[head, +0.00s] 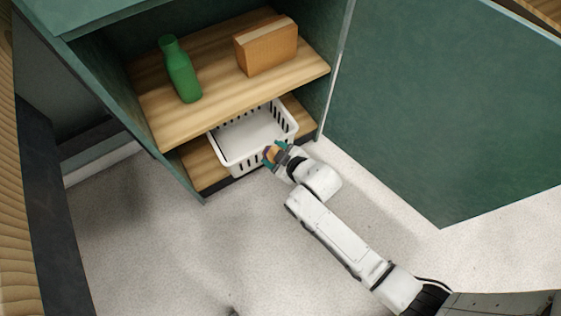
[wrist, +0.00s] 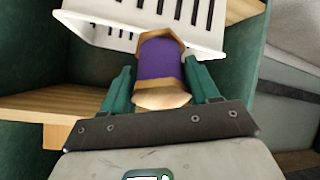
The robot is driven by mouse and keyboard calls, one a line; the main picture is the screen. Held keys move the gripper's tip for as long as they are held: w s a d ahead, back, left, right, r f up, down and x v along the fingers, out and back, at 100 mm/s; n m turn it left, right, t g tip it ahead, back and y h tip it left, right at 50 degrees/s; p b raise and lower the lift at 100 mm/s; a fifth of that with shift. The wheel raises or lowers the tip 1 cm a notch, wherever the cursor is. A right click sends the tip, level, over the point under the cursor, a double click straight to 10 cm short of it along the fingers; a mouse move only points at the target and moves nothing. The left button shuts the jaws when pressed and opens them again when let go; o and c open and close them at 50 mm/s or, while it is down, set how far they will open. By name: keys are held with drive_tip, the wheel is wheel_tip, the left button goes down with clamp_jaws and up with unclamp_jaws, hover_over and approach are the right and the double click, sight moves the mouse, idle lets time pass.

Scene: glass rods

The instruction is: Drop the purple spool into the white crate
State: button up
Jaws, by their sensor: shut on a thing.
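The purple spool (wrist: 160,60) has tan wooden ends and sits between the teal fingers of my gripper (wrist: 160,78), which is shut on it. In the head view my gripper (head: 272,154) is at the front right edge of the white crate (head: 232,168), and the spool (head: 270,153) shows there only in part. The crate is a slotted white basket on the lower shelf of the cabinet. Its inside looks empty in the head view. In the wrist view the crate (wrist: 200,43) is just beyond the spool; I cannot tell whether they touch.
The wooden upper shelf (head: 215,92) overhangs the back of the crate and holds a green bottle (head: 180,72) and a cardboard box (head: 266,50). A green cabinet door (head: 420,100) stands open at right. The pale floor in front is clear.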

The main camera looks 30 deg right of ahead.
drive_tip(key=w+b, duration=0.3)
drive_tip(key=w, duration=0.7)
drive_tip(key=shift+w+b, duration=0.3)
drive_tip(key=shift+w, duration=0.05)
drive_tip(key=shift+f, duration=0.1)
drive_tip(key=o, duration=1.2)
drive_tip(key=shift+c, duration=0.2)
drive_tip(key=shift+s+r+p, duration=0.3)
drive_tip(key=shift+s+p, duration=0.45)
drive_tip(key=shift+p, duration=0.05)
drive_tip(key=shift+s+r+p, duration=0.1)
drive_tip(key=shift+s+p, duration=0.2)
drive_tip(key=shift+s+r+p, duration=0.1)
drive_tip(key=shift+s+p, duration=0.3)
drive_tip(key=shift+s, duration=0.05)
